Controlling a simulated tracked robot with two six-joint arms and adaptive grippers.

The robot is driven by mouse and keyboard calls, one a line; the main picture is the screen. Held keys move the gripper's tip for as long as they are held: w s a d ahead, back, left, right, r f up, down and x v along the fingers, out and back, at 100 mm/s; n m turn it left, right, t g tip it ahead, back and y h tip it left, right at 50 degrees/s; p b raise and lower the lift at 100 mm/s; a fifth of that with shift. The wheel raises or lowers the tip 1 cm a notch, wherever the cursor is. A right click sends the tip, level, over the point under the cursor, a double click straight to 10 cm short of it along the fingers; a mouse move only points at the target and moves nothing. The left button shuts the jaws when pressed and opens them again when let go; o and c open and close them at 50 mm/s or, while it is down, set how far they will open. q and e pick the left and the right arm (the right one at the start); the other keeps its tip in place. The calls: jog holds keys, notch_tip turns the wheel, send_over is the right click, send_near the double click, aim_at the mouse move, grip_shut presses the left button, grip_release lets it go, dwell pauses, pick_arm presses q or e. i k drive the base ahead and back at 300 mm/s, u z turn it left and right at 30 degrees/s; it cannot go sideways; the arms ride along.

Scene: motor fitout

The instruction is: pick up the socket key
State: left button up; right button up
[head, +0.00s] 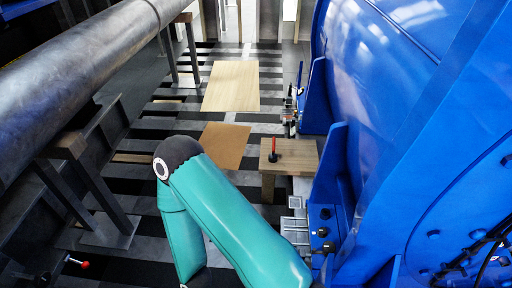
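A small tool with an upright red handle and a dark base (273,150) stands on a small wooden table (300,158), right of centre. It looks like the socket key, but it is too small for me to be sure. Nothing touches it. One teal arm of mine rises from the bottom edge, bends at a dark elbow left of the small table, and drops back out of the picture. Neither of my grippers shows in the head view, so their state is hidden.
A big blue motor housing (400,130) fills the right side, close beside the small table. A thick grey shaft (90,70) on trestles runs along the left. A red-knobbed rod (78,262) sits at lower left. Flat boards (232,86) lie on the striped floor between them.

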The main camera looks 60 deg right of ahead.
aim_at(273, 158)
jog(key=u, duration=0.1)
jog(key=i, duration=1.25)
jog(key=z, duration=2.9)
jog(key=i, duration=2.1)
jog(key=u, duration=0.6)
